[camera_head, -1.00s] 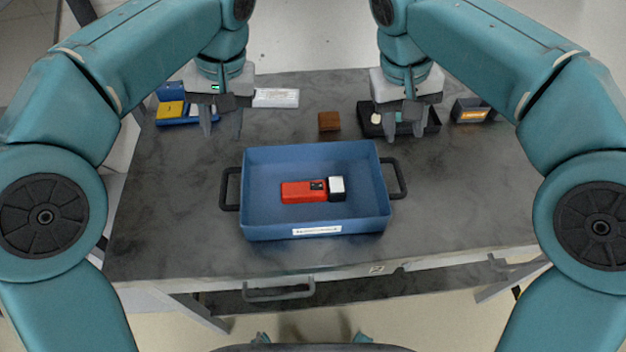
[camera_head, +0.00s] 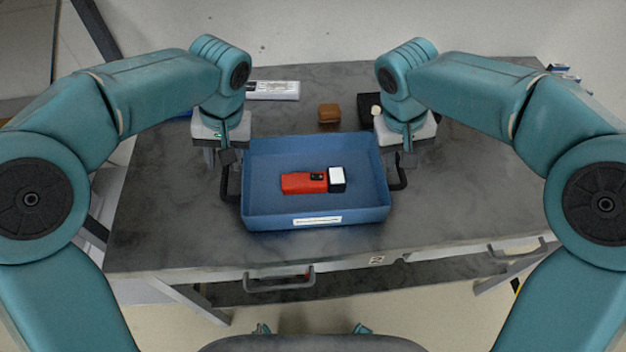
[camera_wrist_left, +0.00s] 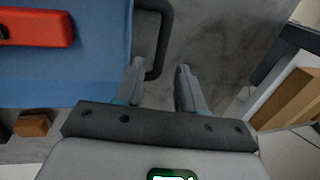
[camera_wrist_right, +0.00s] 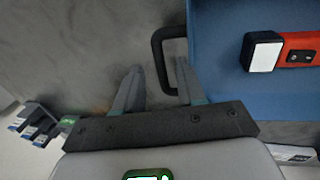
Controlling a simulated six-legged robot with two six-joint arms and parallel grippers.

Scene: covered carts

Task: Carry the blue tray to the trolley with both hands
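The blue tray (camera_head: 265,212) sits on the dark grey table, with a dark handle on each short side. My left gripper (camera_head: 224,165) is open at the tray's left handle (camera_head: 231,192); in the left wrist view that handle (camera_wrist_left: 166,40) lies just ahead of and between the parted fingers (camera_wrist_left: 160,80). My right gripper (camera_head: 396,165) is at the right handle (camera_head: 397,175). In the right wrist view its fingers (camera_wrist_right: 158,82) are open, with the handle (camera_wrist_right: 157,50) just ahead of them.
A brown block (camera_head: 329,113) and a white labelled box (camera_head: 272,90) lie behind the tray. A dark container (camera_head: 369,108) is partly hidden by my right arm. The tabletop (camera_head: 170,235) is clear in front of and beside the tray. The trolley cannot be made out.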

